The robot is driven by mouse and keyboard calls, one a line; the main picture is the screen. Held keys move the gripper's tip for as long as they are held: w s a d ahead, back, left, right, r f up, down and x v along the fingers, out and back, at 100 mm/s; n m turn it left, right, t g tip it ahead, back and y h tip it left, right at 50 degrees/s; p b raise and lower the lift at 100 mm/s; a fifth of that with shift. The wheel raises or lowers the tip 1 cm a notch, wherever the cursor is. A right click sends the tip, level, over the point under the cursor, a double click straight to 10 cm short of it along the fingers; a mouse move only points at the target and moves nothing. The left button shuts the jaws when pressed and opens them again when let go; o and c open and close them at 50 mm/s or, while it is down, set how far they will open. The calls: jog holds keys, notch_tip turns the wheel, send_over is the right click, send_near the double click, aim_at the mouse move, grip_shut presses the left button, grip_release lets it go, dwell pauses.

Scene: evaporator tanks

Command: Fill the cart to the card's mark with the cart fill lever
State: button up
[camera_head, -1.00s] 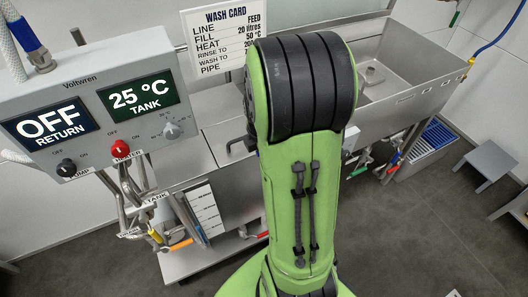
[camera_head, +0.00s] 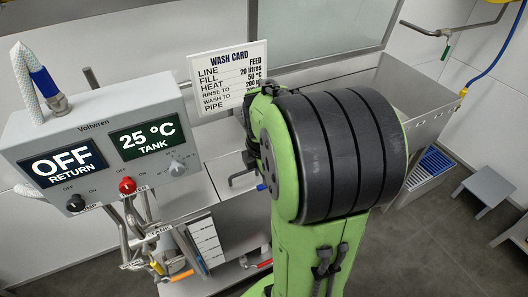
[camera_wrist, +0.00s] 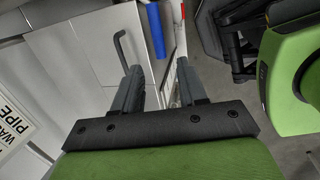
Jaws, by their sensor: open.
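My gripper (camera_wrist: 158,68) is open and empty in the wrist view. Beyond its fingers are a blue cylinder (camera_wrist: 156,30) and a dark bent handle (camera_wrist: 121,48). My arm hides the gripper in the head view.
A control box (camera_head: 95,145) at left shows OFF RETURN and 25 °C TANK, with a black pump knob (camera_head: 76,203), a red knob (camera_head: 127,185) and a grey dial (camera_head: 178,168). A stool (camera_head: 487,190) stands at right. Dark floor (camera_head: 440,250) is clear at lower right.

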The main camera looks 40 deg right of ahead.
jog(key=p+v, duration=0.1)
jog(key=v, duration=0.4)
jog(key=shift+r, duration=0.3)
jog(key=s+a+r+m+t+y+p, duration=0.1)
jog(key=s+a+r+m+p, duration=0.1)
jog(key=s+a+r+m, duration=0.2)
jog(key=s+a+r+m+t+p, duration=0.2)
jog(key=s+a+r+m, duration=0.3)
jog(key=a+m, duration=0.5)
jog(key=shift+a+m+t+y+p, duration=0.3)
jog(key=shift+a+y+p, duration=0.15)
jog(key=shift+a, duration=0.45)
jog(key=shift+r, duration=0.1)
dwell(1.2)
